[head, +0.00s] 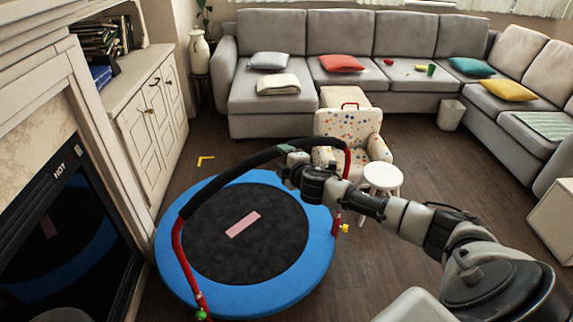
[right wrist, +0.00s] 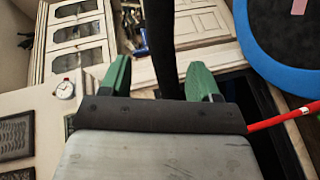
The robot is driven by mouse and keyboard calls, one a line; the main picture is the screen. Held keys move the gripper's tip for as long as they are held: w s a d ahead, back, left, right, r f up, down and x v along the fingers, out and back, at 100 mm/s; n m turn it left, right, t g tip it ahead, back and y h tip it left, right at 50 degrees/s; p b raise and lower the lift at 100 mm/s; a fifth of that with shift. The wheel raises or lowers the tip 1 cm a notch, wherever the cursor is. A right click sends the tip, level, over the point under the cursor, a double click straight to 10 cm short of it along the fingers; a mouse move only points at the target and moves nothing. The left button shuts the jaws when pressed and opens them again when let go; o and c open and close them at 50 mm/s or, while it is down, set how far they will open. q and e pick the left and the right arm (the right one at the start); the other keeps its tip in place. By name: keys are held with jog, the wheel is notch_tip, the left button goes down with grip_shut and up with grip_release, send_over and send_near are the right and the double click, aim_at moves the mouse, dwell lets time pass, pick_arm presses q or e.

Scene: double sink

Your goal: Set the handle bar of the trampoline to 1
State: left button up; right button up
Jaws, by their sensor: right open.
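The trampoline (head: 176,240) has a blue rim, a black mat and a pink patch. Its handle bar (head: 230,168) is a black padded arch on red legs, standing over the trampoline. A green knob (head: 201,315) shows low on the left leg and a yellow knob (head: 346,228) on the right one. My right gripper (head: 285,152) is at the right part of the padded bar. In the right wrist view its green fingers (right wrist: 160,78) are apart, with the black bar (right wrist: 163,45) running between them. Contact cannot be told. My left gripper is not in view.
A fireplace (head: 65,230) and white cabinet (head: 150,110) stand close on the left. A dotted armchair (head: 348,135) and white stool (head: 383,178) stand behind my right arm. A grey sectional sofa (head: 270,40) lines the back.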

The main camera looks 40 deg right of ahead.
jog(key=shift+v, duration=2.05)
jog(key=shift+w, duration=0.1)
jog(key=s+d+f+m+g, duration=0.1)
jog(key=s+f+m+g, duration=0.25)
jog(key=f, duration=1.35)
jog(key=s+a+f+m+g, duration=0.1)
jog(key=s+f+m+g, duration=0.1)
jog(key=s+f, duration=0.6)
jog(key=s+a+f+m+g, duration=0.1)
jog(key=s+f+g, duration=0.1)
jog(key=s+f, duration=0.6)
jog(key=s+a+f+m+g, duration=0.1)
jog(key=s+a+f, duration=0.3)
jog(key=s, duration=0.6)
jog(key=s+a+f+m+g+y, duration=0.1)
jog(key=s+a+f+m+g, duration=0.1)
jog(key=s+a+f, duration=0.3)
jog(key=s+a+f+m+g, duration=0.2)
jog(key=s+f, duration=0.7)
jog(key=s, duration=0.8)
jog(key=shift+a+f+g+y, duration=0.35)
jog(key=shift+a+g, duration=0.5)
jog(key=shift+a, duration=0.35)
jog(key=shift+m, duration=0.25)
jog(key=shift+w+r, duration=0.1)
